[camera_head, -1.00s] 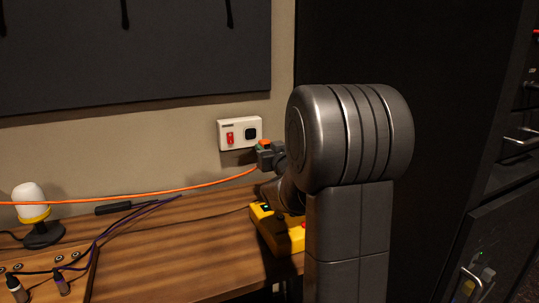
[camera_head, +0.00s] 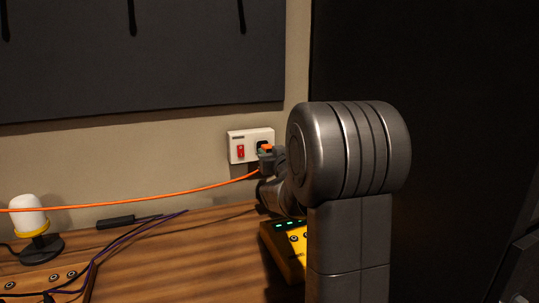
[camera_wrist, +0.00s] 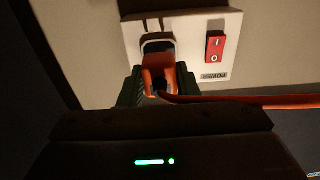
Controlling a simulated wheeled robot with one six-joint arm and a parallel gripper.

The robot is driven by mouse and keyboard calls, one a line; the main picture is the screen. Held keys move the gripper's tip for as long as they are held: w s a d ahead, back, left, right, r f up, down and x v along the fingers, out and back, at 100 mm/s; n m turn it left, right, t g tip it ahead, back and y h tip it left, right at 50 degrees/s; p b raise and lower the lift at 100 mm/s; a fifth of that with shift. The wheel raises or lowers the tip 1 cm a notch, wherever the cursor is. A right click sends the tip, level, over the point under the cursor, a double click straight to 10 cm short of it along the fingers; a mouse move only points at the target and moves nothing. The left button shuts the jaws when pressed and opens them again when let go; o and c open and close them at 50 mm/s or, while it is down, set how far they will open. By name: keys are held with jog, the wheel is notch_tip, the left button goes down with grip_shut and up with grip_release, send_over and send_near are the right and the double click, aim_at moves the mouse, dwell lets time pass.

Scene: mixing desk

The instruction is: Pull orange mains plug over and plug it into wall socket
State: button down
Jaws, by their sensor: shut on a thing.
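The orange mains plug (camera_wrist: 159,72) is held between the dark green fingers of my gripper (camera_wrist: 158,86), which is shut on it. Its front end meets the dark square recess of the white wall socket (camera_wrist: 190,30); how deep it sits is hard to tell. In the head view the plug (camera_head: 266,147) is a small orange patch at the right half of the socket (camera_head: 237,137), mostly hidden by my gripper (camera_head: 267,158). A red rocker switch (camera_wrist: 215,47) is beside the recess. The orange cable (camera_head: 130,200) runs taut to the left from the plug.
A yellow box (camera_head: 283,250) with lit green lights stands on the wooden desk (camera_head: 190,255), partly behind my arm. A white lamp (camera_head: 28,215) with a yellow band, a black bar (camera_head: 115,222) and dark cables lie left. A dark cabinet (camera_head: 450,150) fills the right.

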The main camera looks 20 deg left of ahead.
aim_at(266, 150)
jog(key=shift+w+a, duration=0.1)
jog(key=shift+a, duration=0.05)
jog(key=shift+w+a, duration=0.5)
jog(key=shift+w+a, duration=0.4)
dwell(2.5)
jog(key=c, duration=1)
grip_release()
jog(key=shift+o, duration=0.2)
jog(key=v, duration=1.3)
jog(key=shift+s+d, duration=0.25)
jog(key=shift+d, duration=0.05)
jog(key=x, duration=1.3)
jog(key=shift+w+a, duration=0.25)
jog(key=shift+a, duration=0.05)
